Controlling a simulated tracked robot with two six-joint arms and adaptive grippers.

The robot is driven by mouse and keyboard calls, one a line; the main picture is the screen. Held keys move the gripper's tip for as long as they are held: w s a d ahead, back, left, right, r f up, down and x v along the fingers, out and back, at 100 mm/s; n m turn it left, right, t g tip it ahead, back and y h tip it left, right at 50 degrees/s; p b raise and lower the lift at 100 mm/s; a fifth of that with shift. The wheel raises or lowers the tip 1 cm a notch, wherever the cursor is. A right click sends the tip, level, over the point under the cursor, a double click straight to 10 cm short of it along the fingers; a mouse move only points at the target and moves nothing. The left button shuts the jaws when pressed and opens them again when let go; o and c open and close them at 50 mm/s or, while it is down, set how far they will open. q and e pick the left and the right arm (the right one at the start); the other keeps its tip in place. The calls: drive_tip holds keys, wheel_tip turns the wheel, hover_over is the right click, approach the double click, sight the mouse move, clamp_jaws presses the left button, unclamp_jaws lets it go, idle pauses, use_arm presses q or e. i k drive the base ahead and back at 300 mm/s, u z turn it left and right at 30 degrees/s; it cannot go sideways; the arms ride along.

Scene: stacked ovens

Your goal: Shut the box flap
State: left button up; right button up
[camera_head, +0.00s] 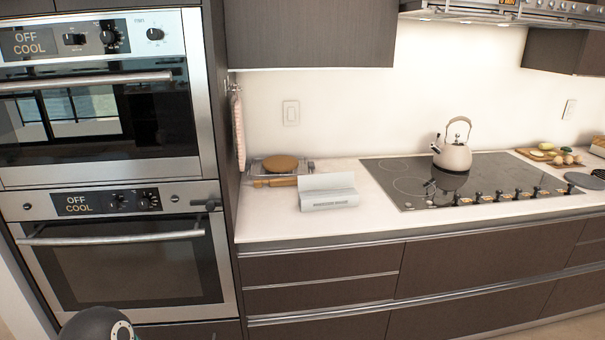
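A small white box (329,201) lies on the light countertop, left of the cooktop. It has blurred dark lettering along its front. Its flap (327,181) stands raised at the back, tilted up from the body, so the box is open. Nothing touches the box or the flap. Neither of my grippers shows in the head view. A dark rounded part at the bottom left looks like part of my own arm, with no fingers visible.
Behind the box are a rolling pin (275,182) and a round brown board (280,163) on a rack. A kettle (453,156) stands on the black cooktop (410,190). Stacked ovens (120,255) stand at left. The countertop (275,225) in front of the box is clear.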

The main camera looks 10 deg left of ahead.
sight(323, 180)
drive_tip(key=z, duration=0.15)
drive_tip(key=i, duration=0.95)
drive_tip(key=u, duration=0.05)
